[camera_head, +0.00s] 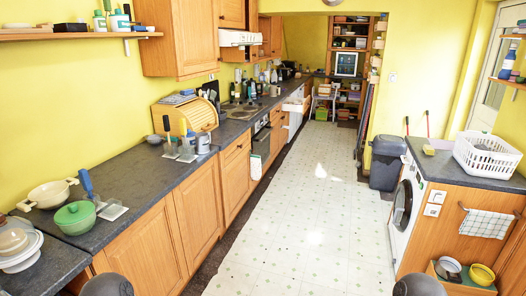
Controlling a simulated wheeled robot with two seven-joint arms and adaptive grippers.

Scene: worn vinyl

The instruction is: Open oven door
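The oven (262,137) is built into the wooden counter run on the left, well down the room. Only a narrow, steeply angled strip of its dark front shows, and its door looks shut, though it is too small to be sure. A pale towel (256,167) hangs low on the front beside it. Neither of my grippers is in view. Two dark rounded parts at the bottom edge look like parts of my own body, far from the oven.
The pale tiled floor (305,225) is clear down the middle. The left counter (130,190) carries pots, a bread bin (187,117) and jars. On the right stand a washing machine (402,208), a counter with a white basket (487,155), and a grey bin (387,162).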

